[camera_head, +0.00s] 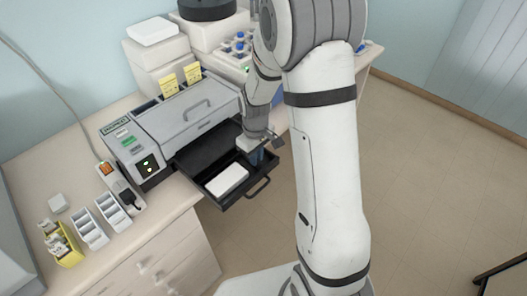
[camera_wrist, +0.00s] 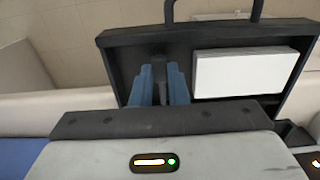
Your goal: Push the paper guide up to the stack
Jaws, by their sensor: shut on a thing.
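The white paper stack (camera_head: 228,180) lies flat in the black pull-out tray (camera_head: 236,203). In the wrist view the stack (camera_wrist: 245,72) is right of my gripper (camera_wrist: 160,84), with a narrow gap between them. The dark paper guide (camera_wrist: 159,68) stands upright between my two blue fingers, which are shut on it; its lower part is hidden. In the head view my gripper (camera_head: 257,158) reaches down into the tray behind and right of the stack, and the guide there is hidden.
The grey machine (camera_head: 185,112) stands on the bench behind the tray. The tray's front handle (camera_head: 259,188) sticks out over the floor. White racks (camera_head: 90,229) and a yellow holder (camera_head: 62,245) stand at the left. A tube rack (camera_head: 238,46) is at the back.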

